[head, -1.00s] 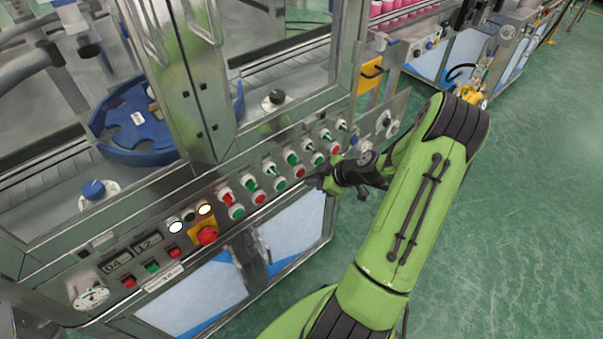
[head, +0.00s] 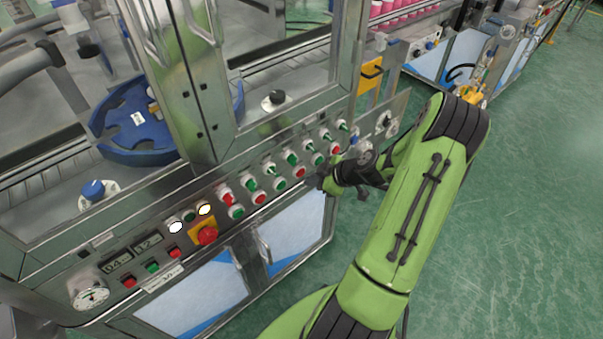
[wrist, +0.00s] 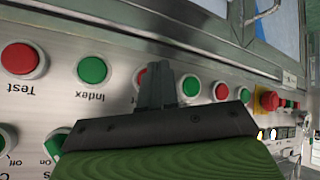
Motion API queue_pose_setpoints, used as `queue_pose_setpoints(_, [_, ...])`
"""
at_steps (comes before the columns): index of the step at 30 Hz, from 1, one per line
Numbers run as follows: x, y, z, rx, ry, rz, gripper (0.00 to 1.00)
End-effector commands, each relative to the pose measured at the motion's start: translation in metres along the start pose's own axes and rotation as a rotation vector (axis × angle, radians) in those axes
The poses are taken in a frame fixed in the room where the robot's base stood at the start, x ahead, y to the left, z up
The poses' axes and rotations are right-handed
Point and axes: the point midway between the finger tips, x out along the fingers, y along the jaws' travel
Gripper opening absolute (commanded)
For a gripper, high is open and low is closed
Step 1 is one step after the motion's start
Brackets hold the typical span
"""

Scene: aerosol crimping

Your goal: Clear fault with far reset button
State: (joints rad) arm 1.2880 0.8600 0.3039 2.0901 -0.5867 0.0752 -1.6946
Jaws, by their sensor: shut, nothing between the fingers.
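The machine's front panel carries rows of red and green buttons. My gripper (head: 321,181) is shut and empty, just in front of the panel, to the right of a red button (head: 299,171). In the wrist view its closed fingers (wrist: 162,75) partly cover a red button (wrist: 139,75), whose label is hidden. A green button labelled Index (wrist: 92,70) and a red one labelled Test (wrist: 22,60) are to its left. I see no readable reset label. I cannot tell whether the fingertips touch the panel.
A red emergency stop on a yellow plate (head: 207,235) and two white lit lamps (head: 205,208) are left along the panel. Cabinet doors with handles (head: 262,245) are below. Green floor (head: 530,220) is clear at right.

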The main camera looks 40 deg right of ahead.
Motion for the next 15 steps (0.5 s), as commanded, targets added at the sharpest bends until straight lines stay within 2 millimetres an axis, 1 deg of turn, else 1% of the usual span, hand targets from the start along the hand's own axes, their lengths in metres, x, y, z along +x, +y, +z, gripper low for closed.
queue_pose_setpoints(9, [0.0002,0.0001,-0.0001,0.0,0.0,0.0,0.0])
queue_pose_setpoints(15, [0.0057,0.0033,-0.0026,-0.003,0.0,0.001,0.0])
